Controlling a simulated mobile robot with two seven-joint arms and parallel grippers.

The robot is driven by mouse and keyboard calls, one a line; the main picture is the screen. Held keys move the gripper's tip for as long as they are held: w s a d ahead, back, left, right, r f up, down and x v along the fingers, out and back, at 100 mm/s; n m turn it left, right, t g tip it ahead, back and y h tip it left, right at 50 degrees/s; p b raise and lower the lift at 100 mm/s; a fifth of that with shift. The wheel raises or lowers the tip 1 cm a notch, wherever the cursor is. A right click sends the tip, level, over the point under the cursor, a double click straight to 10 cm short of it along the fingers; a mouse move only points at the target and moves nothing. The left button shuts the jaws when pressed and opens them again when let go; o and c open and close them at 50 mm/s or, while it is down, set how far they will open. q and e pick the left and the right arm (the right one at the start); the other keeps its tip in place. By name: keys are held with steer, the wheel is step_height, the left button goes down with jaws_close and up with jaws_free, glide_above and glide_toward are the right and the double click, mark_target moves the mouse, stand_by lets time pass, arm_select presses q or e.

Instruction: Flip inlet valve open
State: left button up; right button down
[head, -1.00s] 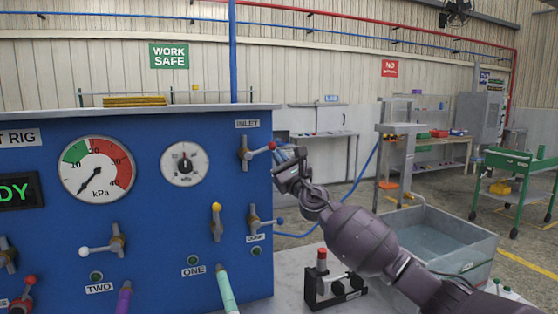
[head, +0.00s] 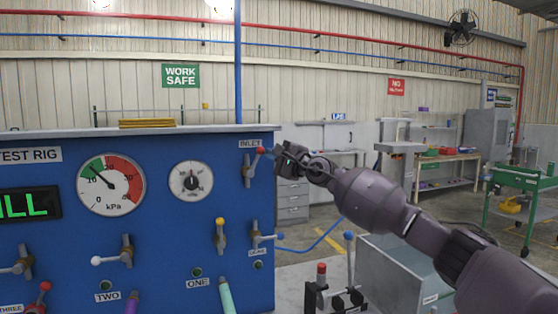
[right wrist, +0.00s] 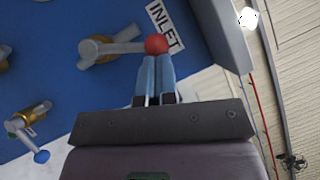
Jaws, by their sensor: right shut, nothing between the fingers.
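The inlet valve (head: 248,172) sits at the upper right of the blue test rig, below the INLET label. Its lever slants up and right to a red knob (head: 260,150). In the right wrist view the red knob (right wrist: 156,44) is directly in front of the fingertips, and its lever runs left to the brass-coloured valve body (right wrist: 90,52). My right gripper (head: 271,153) is shut and empty, its blue fingers together (right wrist: 156,70). The tips appear to touch the knob, without gripping it. My left gripper is out of view.
The rig panel (head: 60,230) carries a pressure gauge (head: 111,184), a smaller dial (head: 191,180) and a green display (head: 27,205) reading "ILL", cut off at left. Below the inlet is a blue-knobbed valve (head: 265,237). A grey tank (head: 385,265) stands under my right arm.

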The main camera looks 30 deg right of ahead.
mark_target(262, 148)
steer(key=a+r+n+g, duration=0.1)
steer(key=a+n+p, duration=0.1)
steer(key=n, duration=0.1)
steer(key=shift+w+r+g, duration=0.3)
steer(key=shift+r+g, duration=0.1)
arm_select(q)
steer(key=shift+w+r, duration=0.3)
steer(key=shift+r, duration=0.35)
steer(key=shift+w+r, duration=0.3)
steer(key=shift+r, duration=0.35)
arm_select(e)
steer(key=shift+w+a+n+g+h, duration=0.1)
steer(key=shift+a+n+g+h, duration=0.25)
steer(key=shift+n, duration=0.35)
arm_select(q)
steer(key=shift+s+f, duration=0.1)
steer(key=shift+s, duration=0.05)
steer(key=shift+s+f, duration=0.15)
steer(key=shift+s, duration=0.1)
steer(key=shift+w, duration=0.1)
